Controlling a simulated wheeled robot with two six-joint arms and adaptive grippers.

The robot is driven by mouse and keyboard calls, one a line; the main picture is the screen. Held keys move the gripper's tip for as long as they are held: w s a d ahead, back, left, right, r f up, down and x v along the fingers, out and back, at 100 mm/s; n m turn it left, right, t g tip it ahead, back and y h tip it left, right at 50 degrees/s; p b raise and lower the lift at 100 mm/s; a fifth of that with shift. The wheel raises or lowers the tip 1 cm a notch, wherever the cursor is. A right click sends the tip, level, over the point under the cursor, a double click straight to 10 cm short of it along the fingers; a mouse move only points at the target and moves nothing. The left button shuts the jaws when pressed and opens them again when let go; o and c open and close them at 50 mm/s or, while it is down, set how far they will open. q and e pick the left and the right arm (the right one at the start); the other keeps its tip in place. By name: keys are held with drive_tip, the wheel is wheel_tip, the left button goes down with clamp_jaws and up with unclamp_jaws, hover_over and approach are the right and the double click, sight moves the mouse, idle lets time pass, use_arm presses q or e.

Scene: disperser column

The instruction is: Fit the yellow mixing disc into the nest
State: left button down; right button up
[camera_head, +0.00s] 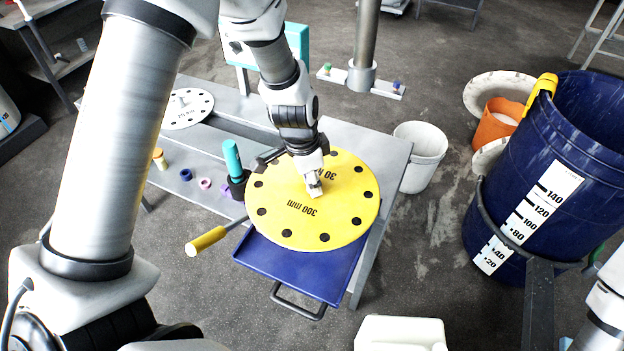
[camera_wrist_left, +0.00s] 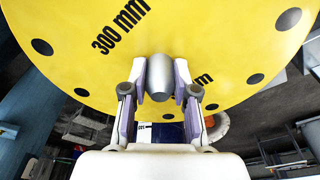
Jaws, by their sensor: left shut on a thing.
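The yellow mixing disc (camera_head: 345,218), printed "300 mm" and ringed with dark holes, is over the blue tray and the right part of the grey table. My left gripper (camera_head: 313,184) is above the disc's middle. In the left wrist view my left gripper (camera_wrist_left: 160,88) has its fingers on both sides of the disc's grey rounded knob (camera_wrist_left: 160,72), shut on it. The disc (camera_wrist_left: 210,40) fills the upper part of that view. I cannot tell whether the disc hangs clear or touches what is below. I cannot make out the nest; the disc hides what lies under it.
The blue tray (camera_head: 315,282) has a front handle. A yellow-handled tool (camera_head: 206,241) sticks out left. A teal-handled item (camera_head: 232,158), small coloured rings and a white disc (camera_head: 188,108) are on the grey table (camera_head: 385,150). A white bucket (camera_head: 424,155) and blue drum (camera_head: 540,215) stand right.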

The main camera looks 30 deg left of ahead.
sight(304, 192)
use_arm(q)
drive_tip(key=c, duration=0.8)
unclamp_jaws()
wheel_tip(304, 192, up, 12)
drive_tip(key=s+a, duration=0.1)
drive_tip(key=shift+s, duration=0.2)
drive_tip(key=shift+f, duration=0.15)
